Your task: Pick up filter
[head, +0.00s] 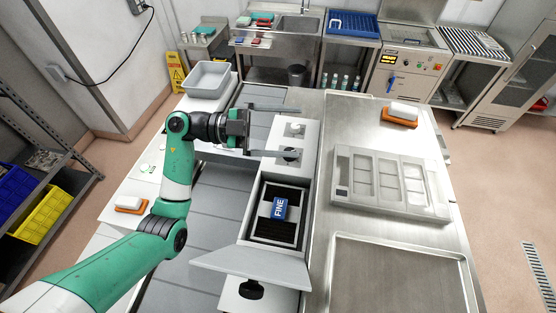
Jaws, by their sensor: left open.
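The filter (272,229) is a dark, ribbed block with a blue tab marked FINE. It sits in the open compartment of a pale grey housing (301,205) in the middle of the head view. A grey lid (235,264) stands open at the near side of the housing, with a black knob below it. My left gripper (297,131) is open, its two fingers pointing right over the far part of the housing. It is beyond the filter and apart from it. Nothing shows held in it. My right gripper is not in view.
A grey moulded tray (390,208) with several pockets lies on the steel table to the right. A shallow steel tray (335,292) lies nearer. White-and-orange blocks lie at far right (400,115) and at left (131,204). A grey bin (208,80) stands at back left.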

